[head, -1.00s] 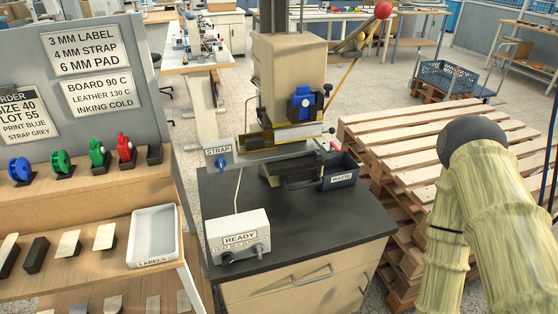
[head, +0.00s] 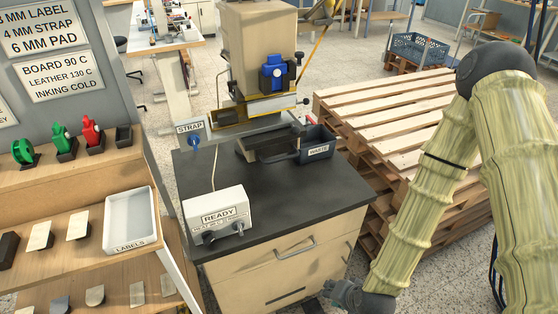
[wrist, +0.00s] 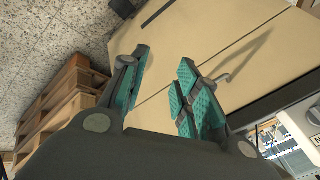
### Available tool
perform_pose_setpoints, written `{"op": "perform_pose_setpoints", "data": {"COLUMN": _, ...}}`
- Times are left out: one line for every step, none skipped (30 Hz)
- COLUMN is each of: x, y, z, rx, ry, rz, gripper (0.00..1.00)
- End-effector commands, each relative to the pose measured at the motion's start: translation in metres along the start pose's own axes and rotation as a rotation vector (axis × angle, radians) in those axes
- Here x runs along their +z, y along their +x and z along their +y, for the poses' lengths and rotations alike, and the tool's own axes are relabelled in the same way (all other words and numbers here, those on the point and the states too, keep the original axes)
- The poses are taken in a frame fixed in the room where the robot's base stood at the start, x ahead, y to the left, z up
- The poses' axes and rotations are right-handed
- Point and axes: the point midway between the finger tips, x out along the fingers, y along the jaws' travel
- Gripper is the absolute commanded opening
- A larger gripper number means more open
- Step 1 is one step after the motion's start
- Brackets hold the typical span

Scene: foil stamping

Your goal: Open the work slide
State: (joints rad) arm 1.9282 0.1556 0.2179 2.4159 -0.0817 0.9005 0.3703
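The stamping press (head: 257,50) stands on the black-topped cabinet, with a blue unit on its front. Below its head is a grey plate bearing a STRAP sign (head: 190,127) and a blue knob. Under that sits a dark bed with a bar (head: 272,148), which may be the work slide; I cannot tell for certain. My gripper (head: 342,293) is low in front of the cabinet, well below and apart from the press. In the wrist view my gripper (wrist: 163,63) is open and empty, its teal-padded fingers apart before the tan cabinet front (wrist: 195,35).
A drawer handle (head: 296,249) juts from the cabinet. Stacked pallets (head: 390,110) are at right. A shelf with a LABELS tray (head: 130,222) is at left.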

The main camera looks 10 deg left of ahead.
Motion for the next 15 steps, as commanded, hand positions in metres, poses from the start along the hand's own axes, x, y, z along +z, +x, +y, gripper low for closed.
{"op": "perform_pose_setpoints", "data": {"x": -0.023, "y": 0.001, "z": -0.034, "rx": -0.082, "ry": 0.064, "rz": 0.056, "gripper": 0.31}}
{"op": "perform_pose_setpoints", "data": {"x": -0.036, "y": -0.001, "z": -0.055, "rx": -0.131, "ry": 0.107, "rz": 0.085, "gripper": 0.31}}
{"op": "perform_pose_setpoints", "data": {"x": -0.054, "y": -0.006, "z": -0.082, "rx": -0.199, "ry": 0.163, "rz": 0.123, "gripper": 0.31}}
{"op": "perform_pose_setpoints", "data": {"x": -0.068, "y": -0.012, "z": -0.103, "rx": -0.253, "ry": 0.204, "rz": 0.149, "gripper": 0.31}}
{"op": "perform_pose_setpoints", "data": {"x": -0.081, "y": -0.018, "z": -0.124, "rx": -0.307, "ry": 0.245, "rz": 0.173, "gripper": 0.31}}
{"op": "perform_pose_setpoints", "data": {"x": -0.098, "y": -0.029, "z": -0.15, "rx": -0.378, "ry": 0.298, "rz": 0.201, "gripper": 0.31}}
{"op": "perform_pose_setpoints", "data": {"x": -0.109, "y": -0.037, "z": -0.168, "rx": -0.43, "ry": 0.335, "rz": 0.219, "gripper": 0.31}}
{"op": "perform_pose_setpoints", "data": {"x": -0.12, "y": -0.047, "z": -0.185, "rx": -0.481, "ry": 0.37, "rz": 0.234, "gripper": 0.31}}
{"op": "perform_pose_setpoints", "data": {"x": -0.133, "y": -0.059, "z": -0.206, "rx": -0.544, "ry": 0.413, "rz": 0.251, "gripper": 0.31}}
{"op": "perform_pose_setpoints", "data": {"x": -0.142, "y": -0.069, "z": -0.219, "rx": -0.587, "ry": 0.442, "rz": 0.26, "gripper": 0.31}}
{"op": "perform_pose_setpoints", "data": {"x": -0.15, "y": -0.078, "z": -0.232, "rx": -0.628, "ry": 0.468, "rz": 0.268, "gripper": 0.31}}
{"op": "perform_pose_setpoints", "data": {"x": -0.158, "y": -0.089, "z": -0.246, "rx": -0.675, "ry": 0.497, "rz": 0.274, "gripper": 0.31}}
{"op": "perform_pose_setpoints", "data": {"x": -0.164, "y": -0.096, "z": -0.254, "rx": -0.705, "ry": 0.517, "rz": 0.279, "gripper": 0.31}}
{"op": "perform_pose_setpoints", "data": {"x": -0.169, "y": -0.103, "z": -0.262, "rx": -0.731, "ry": 0.533, "rz": 0.283, "gripper": 0.31}}
{"op": "perform_pose_setpoints", "data": {"x": -0.173, "y": -0.11, "z": -0.27, "rx": -0.758, "ry": 0.55, "rz": 0.284, "gripper": 0.31}}
